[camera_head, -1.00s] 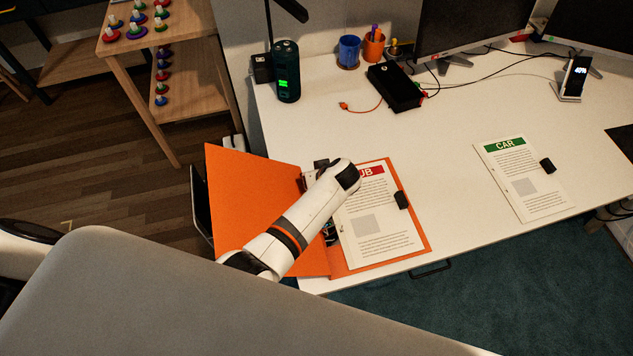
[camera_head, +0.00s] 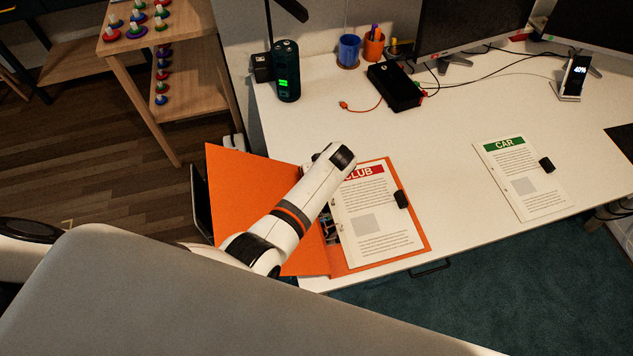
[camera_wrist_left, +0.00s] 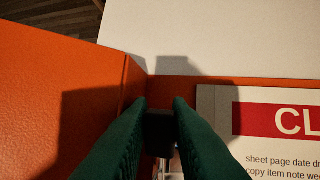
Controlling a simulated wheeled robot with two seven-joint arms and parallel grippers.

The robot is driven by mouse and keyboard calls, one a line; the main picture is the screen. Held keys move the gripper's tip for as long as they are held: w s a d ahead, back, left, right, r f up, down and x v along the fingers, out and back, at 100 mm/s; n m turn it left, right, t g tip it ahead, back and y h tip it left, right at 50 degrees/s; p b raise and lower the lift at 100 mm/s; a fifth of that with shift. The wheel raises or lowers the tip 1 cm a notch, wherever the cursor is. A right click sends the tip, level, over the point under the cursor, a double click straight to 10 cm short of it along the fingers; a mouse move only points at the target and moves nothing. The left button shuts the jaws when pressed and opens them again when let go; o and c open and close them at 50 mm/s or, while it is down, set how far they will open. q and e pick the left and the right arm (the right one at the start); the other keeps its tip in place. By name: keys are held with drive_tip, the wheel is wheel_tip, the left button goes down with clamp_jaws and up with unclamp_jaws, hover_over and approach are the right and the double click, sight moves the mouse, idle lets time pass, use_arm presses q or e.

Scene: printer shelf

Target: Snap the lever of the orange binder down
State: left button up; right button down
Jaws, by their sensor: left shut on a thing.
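The orange binder (camera_head: 250,185) lies open on the desk's near-left part, its left cover reaching past the desk edge. The CLUB sheet (camera_head: 383,220) lies on its right half, with a dark clip on the sheet's right edge. In the left wrist view, the green fingers of my left gripper (camera_wrist_left: 160,108) close on a dark block, seemingly the binder's lever (camera_wrist_left: 160,132), by the spine. The lever's angle is hard to tell, and the rings below are mostly hidden. In the head view, my left arm covers the fingers and lever. My right gripper is not in view.
A CAR sheet (camera_head: 523,180) with a clip lies to the right on the white desk (camera_head: 450,135). A dark cylinder (camera_head: 286,72), a black box (camera_head: 395,87), cups and monitors stand at the back. The desk between the two sheets is clear.

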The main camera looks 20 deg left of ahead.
use_arm(q)
drive_tip(key=shift+w+f+g+h, duration=0.2)
drive_tip(key=shift+g+h, duration=0.1)
drive_tip(key=shift+g, duration=0.1)
drive_tip(key=shift+a, duration=0.1)
drive_tip(key=shift+w+f+g+h+b, duration=0.1)
drive_tip(key=shift+f+g+h+b, duration=0.35)
drive_tip(key=shift+g, duration=0.25)
drive_tip(key=o, duration=0.4)
drive_tip(key=shift+r, duration=0.1)
drive_tip(key=shift+o, duration=0.2)
